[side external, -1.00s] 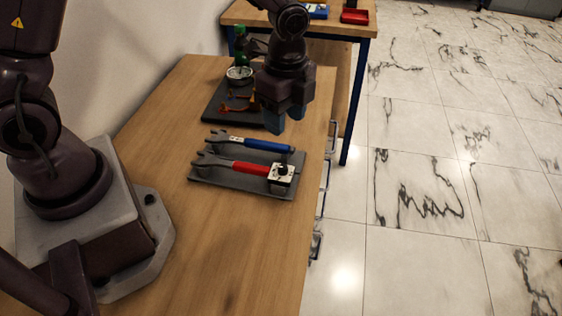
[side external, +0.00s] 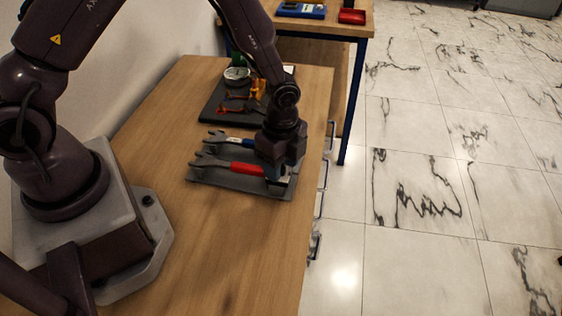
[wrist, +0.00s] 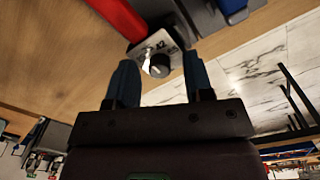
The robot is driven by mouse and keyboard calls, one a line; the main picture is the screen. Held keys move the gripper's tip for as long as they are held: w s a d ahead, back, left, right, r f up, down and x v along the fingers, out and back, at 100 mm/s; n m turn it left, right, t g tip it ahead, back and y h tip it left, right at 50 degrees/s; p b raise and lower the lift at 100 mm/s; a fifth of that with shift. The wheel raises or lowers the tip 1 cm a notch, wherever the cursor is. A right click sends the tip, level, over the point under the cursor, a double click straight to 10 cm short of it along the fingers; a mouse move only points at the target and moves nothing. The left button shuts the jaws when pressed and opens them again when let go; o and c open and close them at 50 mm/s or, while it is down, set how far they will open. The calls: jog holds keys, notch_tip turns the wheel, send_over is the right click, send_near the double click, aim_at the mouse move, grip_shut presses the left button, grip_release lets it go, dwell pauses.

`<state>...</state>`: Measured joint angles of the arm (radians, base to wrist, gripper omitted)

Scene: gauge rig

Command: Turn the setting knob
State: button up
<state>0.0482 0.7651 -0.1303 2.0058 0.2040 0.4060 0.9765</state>
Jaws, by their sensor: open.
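The setting knob (wrist: 159,67) is a small dark round knob with a light mark, on a pale plate (wrist: 143,47) with dark markings at the end of the red-handled tool (side external: 246,168). In the side view my gripper (side external: 282,172) is over that end of the tool and hides the knob. In the wrist view the two blue fingers of my gripper (wrist: 159,62) are apart, and the knob shows between them. I see a gap on each side of the knob. I cannot tell how far down the fingers reach beside it.
A blue-handled tool (side external: 243,142) lies just behind the red one on the grey mat (side external: 228,183). A dark mat (side external: 212,112) with orange parts and a round container (side external: 237,75) is farther back. The wooden table (side external: 215,245) is clear in front.

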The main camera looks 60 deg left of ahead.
grip_shut()
jog(key=shift+n, duration=0.6)
jog(key=n, duration=0.6)
jog(key=shift+n, duration=0.3)
jog(key=n, duration=0.4)
jog(key=shift+n, duration=2)
